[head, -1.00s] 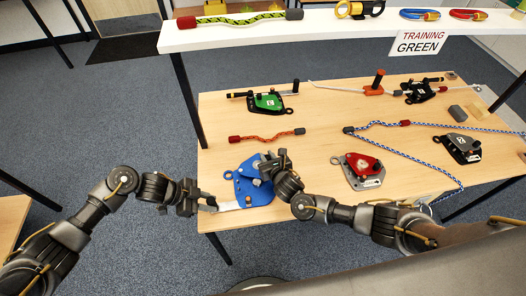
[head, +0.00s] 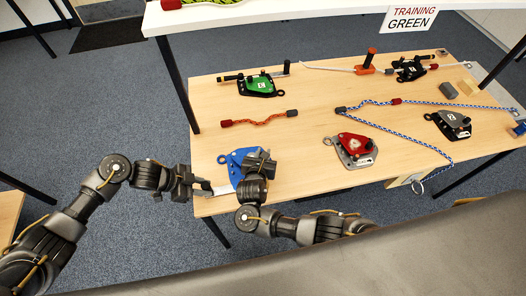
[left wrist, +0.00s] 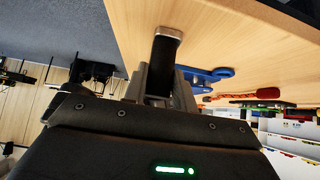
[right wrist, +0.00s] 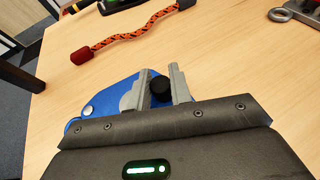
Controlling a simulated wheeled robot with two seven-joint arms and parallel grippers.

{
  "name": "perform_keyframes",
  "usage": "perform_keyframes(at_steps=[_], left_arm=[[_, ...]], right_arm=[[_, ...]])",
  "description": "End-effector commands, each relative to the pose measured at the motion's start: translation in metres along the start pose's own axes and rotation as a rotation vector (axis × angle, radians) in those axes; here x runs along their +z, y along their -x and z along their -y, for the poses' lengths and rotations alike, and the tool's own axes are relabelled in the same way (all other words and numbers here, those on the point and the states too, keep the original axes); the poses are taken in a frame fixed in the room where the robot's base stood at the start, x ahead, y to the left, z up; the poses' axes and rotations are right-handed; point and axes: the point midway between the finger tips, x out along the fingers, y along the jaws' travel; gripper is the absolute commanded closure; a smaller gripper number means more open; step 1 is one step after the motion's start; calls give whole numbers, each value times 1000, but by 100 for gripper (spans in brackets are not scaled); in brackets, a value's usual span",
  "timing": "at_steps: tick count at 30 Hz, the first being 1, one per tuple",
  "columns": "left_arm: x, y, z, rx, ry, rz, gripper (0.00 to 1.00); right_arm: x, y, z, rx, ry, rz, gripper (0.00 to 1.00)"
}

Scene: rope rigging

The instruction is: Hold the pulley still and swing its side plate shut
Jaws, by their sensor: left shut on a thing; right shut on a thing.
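The blue pulley (head: 236,158) lies at the table's front left corner, partly covered by my right gripper. My left gripper (head: 200,188) is at the table's front edge, shut on the dark grip (left wrist: 168,65) of the pulley's pale metal bar (head: 221,190). My right gripper (head: 258,162) is above the pulley, shut on a black knob (right wrist: 160,87) on the blue side plate (right wrist: 101,104). The plate's blue edge also shows in the left wrist view (left wrist: 207,75). How far the plate stands open is hidden by the right gripper.
An orange-black rope (head: 262,118) lies behind the pulley and a green device (head: 262,86) behind that. A red device (head: 352,148) sits to the right, near a blue rope (head: 420,145). Bare tabletop (head: 302,165) lies between pulley and red device.

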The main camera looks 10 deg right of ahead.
Motion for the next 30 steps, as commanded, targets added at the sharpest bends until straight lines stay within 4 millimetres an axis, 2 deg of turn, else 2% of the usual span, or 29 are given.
perform_keyframes(at_steps=[13,14,18,30], left_arm=[[0,0,0,-1,1,1,91],[0,0,0,-1,1,1,91],[0,0,0,-1,1,1,91],[0,0,0,-1,1,1,91]], right_arm=[[-1,1,1,-10,-2,0,100],[-1,1,1,-10,-2,0,75],[-1,1,1,-9,-2,0,57],[0,1,1,-7,-1,0,57]])
